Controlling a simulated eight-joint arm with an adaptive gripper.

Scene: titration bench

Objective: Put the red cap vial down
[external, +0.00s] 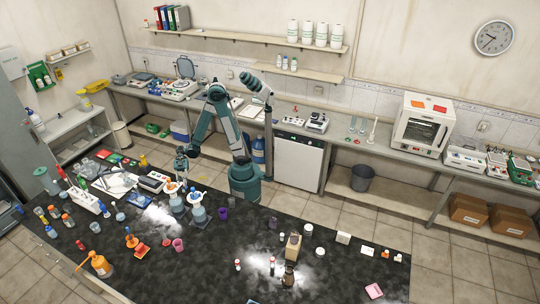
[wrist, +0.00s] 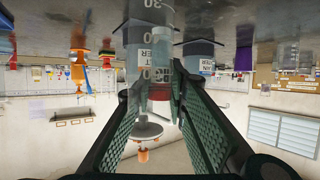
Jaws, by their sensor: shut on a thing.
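My gripper (external: 181,163) is over the left part of the dark bench in the external view, near two grey bottle-like vessels. In the wrist view, which is upside down, my gripper (wrist: 162,82) is shut on a small clear vial with a red cap (wrist: 164,93). The cap lies toward the wrist side and the vial looks about upright. A large graduated vessel (wrist: 150,15) stands behind the vial in that view. Whether the vial touches the bench cannot be told. The vial is too small to make out in the external view.
The two grey vessels (external: 198,216) stand just in front of my gripper, with a purple cup (external: 223,213) to their right. A white rack (external: 84,200) and several small bottles are to the left. Bare bench (external: 330,270) lies toward the right.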

